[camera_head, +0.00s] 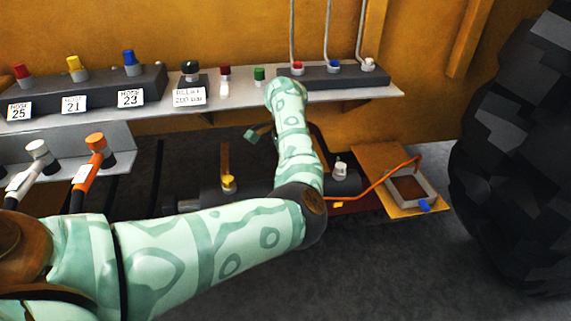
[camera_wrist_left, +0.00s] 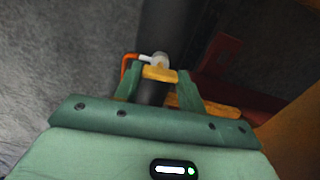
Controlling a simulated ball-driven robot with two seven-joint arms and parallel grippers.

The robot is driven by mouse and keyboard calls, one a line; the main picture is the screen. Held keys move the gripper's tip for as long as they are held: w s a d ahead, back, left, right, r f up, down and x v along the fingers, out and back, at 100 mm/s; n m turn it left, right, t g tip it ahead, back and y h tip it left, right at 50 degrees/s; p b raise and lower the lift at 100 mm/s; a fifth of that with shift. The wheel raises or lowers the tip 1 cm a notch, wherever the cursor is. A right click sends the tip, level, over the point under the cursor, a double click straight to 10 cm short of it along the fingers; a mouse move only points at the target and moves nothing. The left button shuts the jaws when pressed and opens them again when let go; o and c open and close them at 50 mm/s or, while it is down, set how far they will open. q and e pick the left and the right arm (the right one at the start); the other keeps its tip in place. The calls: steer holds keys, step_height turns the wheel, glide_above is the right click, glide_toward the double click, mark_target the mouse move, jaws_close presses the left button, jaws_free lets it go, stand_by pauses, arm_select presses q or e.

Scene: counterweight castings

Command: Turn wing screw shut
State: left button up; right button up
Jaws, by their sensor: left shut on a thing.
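In the left wrist view my left gripper (camera_wrist_left: 159,80) has its two green fingers on either side of a yellow crosspiece, which looks like the wing screw (camera_wrist_left: 160,73). It is shut on this piece. A pale round fitting (camera_wrist_left: 158,59) sits just beyond it, on a dark cylinder. In the head view my left forearm bends up and covers most of the gripper; only a small green part (camera_head: 258,133) shows beside it. The wing screw is not visible there. My right gripper is in neither view.
A grey shelf (camera_head: 345,93) with coloured caps and number tags runs above. An orange cable (camera_head: 375,183) leads to a small box (camera_head: 410,190). A large tyre (camera_head: 515,150) stands right.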

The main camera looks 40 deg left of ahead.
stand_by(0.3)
arm_select(q)
steer(key=o, duration=1)
step_height(320, 180, up, 16)
steer(key=p, duration=0.6)
steer(key=shift+r+p, duration=0.2)
steer(key=shift+p, duration=0.15)
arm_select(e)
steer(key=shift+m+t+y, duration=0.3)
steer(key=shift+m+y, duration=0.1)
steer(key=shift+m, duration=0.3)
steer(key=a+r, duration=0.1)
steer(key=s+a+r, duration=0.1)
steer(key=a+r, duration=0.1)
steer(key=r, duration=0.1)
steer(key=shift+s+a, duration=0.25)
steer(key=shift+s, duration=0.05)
arm_select(q)
steer(key=shift+f, duration=0.1)
